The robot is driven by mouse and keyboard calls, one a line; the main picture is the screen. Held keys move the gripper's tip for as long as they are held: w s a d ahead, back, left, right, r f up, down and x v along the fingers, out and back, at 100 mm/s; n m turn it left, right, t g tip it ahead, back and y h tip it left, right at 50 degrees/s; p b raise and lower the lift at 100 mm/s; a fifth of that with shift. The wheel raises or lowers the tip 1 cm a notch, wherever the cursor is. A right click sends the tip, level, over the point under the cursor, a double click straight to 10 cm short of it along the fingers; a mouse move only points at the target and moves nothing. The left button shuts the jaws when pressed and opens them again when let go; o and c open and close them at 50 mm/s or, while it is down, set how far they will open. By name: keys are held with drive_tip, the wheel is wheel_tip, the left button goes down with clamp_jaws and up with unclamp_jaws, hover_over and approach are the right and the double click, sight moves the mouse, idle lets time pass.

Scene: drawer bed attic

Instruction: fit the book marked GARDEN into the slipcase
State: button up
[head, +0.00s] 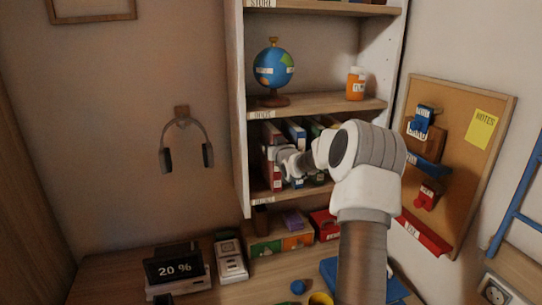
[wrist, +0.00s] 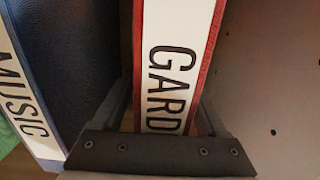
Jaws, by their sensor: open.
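The book marked GARDEN (wrist: 172,60) is red with a white spine label that reads "GARD", its lower end hidden by my gripper (wrist: 165,112) in the wrist view. My gripper is open, with one finger on each side of the spine; I cannot tell whether they touch it. In the head view, my gripper (head: 282,164) reaches into the book shelf, in front of a red book (head: 270,142) at the left end of the row. I cannot make out the slipcase in either view.
A dark blue book marked MUSIC (wrist: 22,85) stands left of GARDEN, with a gap between. A grey shelf wall (wrist: 275,90) is close on the right. A globe (head: 273,70) and an orange bottle (head: 356,84) stand on the shelf above. The desk below (head: 120,275) holds several items.

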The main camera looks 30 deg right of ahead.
clamp_jaws()
idle(1.3)
drive_tip(key=shift+r, duration=0.1)
